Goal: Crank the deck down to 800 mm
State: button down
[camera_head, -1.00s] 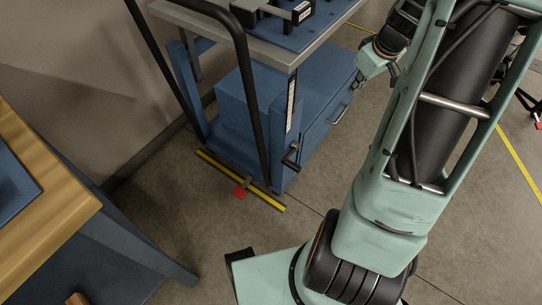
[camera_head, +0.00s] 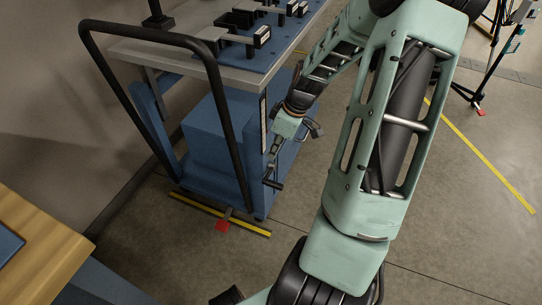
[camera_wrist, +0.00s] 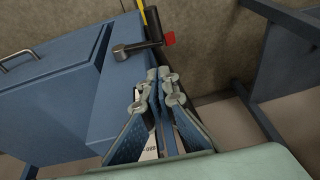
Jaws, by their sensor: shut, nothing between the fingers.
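The blue lift cart carries a grey-edged deck (camera_head: 150,50) on its column. The crank (camera_head: 272,182) sticks out low from the column's near face. In the wrist view the crank's metal arm (camera_wrist: 135,48) ends in an upright black grip, just beyond my fingertips. My gripper (camera_head: 275,155) points down just above the crank in the head view; it also shows in the wrist view (camera_wrist: 158,82), with its fingertips together and empty. I cannot tell whether it touches the crank. A white scale strip (camera_head: 264,120) runs up the column, its figures too small to read.
A black push handle (camera_head: 232,120) stands at the cart's near end. A red pedal (camera_head: 222,226) lies by a yellow floor strip (camera_head: 190,204). Dark clamps (camera_head: 262,36) sit on the deck. A wooden workbench (camera_head: 40,250) is at lower left. Floor to the right is fairly clear.

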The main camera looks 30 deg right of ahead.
aim_at(263, 180)
jog(key=b+x, duration=0.1)
jog(key=x, duration=0.2)
jog(key=b+x, duration=0.1)
jog(key=x, duration=0.3)
jog(key=s+b+x, duration=0.1)
jog(key=b+x, duration=0.1)
jog(key=x, duration=0.2)
jog(key=shift+f, duration=0.1)
